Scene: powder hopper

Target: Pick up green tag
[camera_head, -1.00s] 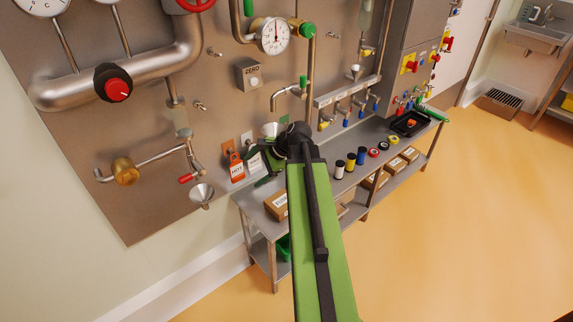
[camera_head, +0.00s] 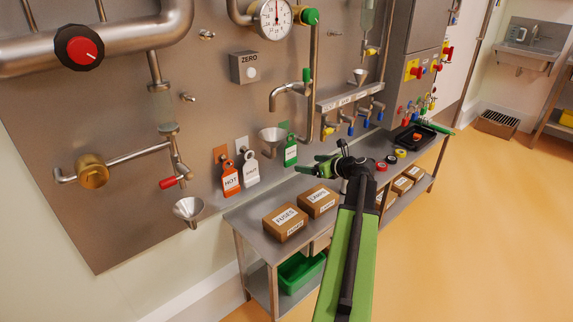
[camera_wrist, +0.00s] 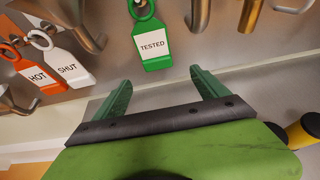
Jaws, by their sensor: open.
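The green tag (camera_head: 290,152) hangs by its ring on the steel wall panel, to the right of a funnel. In the wrist view the green tag (camera_wrist: 152,45) reads "TESTED" and hangs beyond my fingertips, roughly between them from side to side. My gripper (camera_head: 322,164) is to the right of the tag in the head view, above the bench. In the wrist view my gripper (camera_wrist: 160,85) has its two green fingers spread, with nothing between them. The fingers are apart from the tag.
An orange HOT tag (camera_head: 230,180) and a white SHUT tag (camera_head: 250,167) hang to the left. A funnel (camera_head: 271,138) and pipe are close by the green tag. Boxes labelled FUSES (camera_head: 286,222) and LAMPS (camera_head: 319,200) stand on the bench (camera_head: 250,224) below.

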